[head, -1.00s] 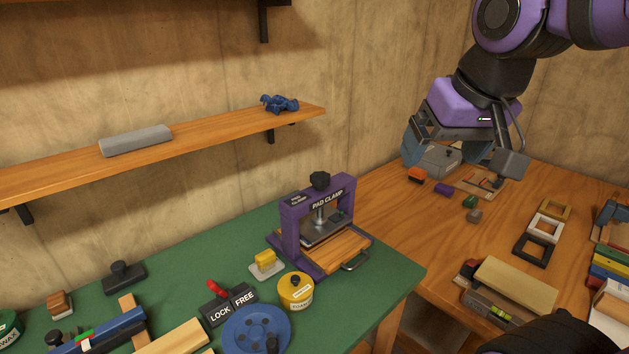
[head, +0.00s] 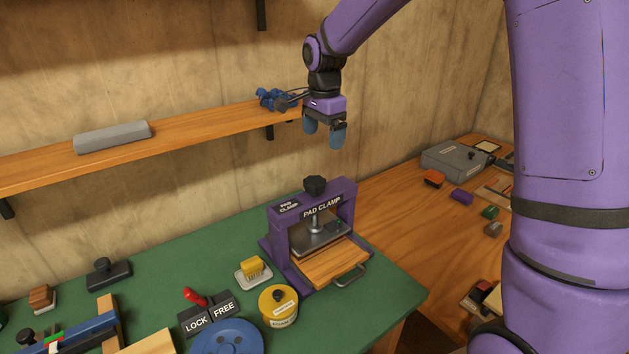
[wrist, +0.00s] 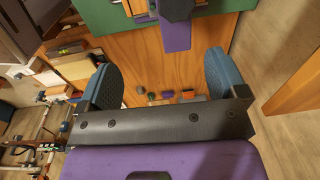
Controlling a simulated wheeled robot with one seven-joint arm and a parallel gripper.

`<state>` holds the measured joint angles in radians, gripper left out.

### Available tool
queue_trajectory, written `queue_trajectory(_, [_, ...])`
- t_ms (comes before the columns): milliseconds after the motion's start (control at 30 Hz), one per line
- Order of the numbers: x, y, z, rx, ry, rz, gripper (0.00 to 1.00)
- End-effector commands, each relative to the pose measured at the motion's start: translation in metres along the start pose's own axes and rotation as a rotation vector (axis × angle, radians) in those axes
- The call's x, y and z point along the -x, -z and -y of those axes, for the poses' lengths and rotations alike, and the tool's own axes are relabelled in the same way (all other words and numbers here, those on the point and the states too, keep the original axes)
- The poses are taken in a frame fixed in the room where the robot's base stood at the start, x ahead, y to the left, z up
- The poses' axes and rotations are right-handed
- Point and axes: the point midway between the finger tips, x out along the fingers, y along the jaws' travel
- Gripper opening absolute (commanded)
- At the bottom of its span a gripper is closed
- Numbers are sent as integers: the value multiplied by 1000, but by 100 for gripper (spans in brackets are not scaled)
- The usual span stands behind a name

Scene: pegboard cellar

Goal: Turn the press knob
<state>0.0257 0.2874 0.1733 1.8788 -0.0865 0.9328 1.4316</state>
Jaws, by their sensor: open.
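The press is a purple frame labelled PAD CLAMP (head: 323,210) on the green bench top. Its black press knob (head: 315,186) sits on top of the frame, above a metal screw and a grey plate (head: 320,236). A wooden drawer board (head: 335,264) with a metal handle lies under the plate. My gripper (head: 323,138) hangs above the knob, pointing down, with clear space between them. Its two blue fingers are apart and empty. In the wrist view the open fingers (wrist: 162,82) show, with a purple part (wrist: 175,32) at the top; the knob is not clear there.
A wooden shelf (head: 190,136) with a grey block (head: 112,136) and a blue object (head: 275,98) runs along the wall beside my gripper. A yellow tin (head: 278,306), a yellow brush (head: 253,270) and a red LOCK/FREE lever (head: 195,297) stand left of the press.

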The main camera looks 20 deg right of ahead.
Motion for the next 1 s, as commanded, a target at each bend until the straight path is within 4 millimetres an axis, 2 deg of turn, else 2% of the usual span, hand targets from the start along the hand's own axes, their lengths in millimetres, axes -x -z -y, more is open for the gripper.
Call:
queue_trajectory(33, [-13, 0, 10, -35, -14, 8, 91])
queue_trajectory(100, [-25, 0, 20, -84, -27, 16, 91])
queue_trajectory(300, [-44, 1, 34, -157, -45, 25, 91])
queue_trajectory(467, [-57, 1, 34, -164, -49, 27, 91])
queue_trajectory(800, [-115, -1, 31, -162, -50, 26, 91])
queue_trajectory(1000, [-141, -2, 30, -161, -48, 26, 91])
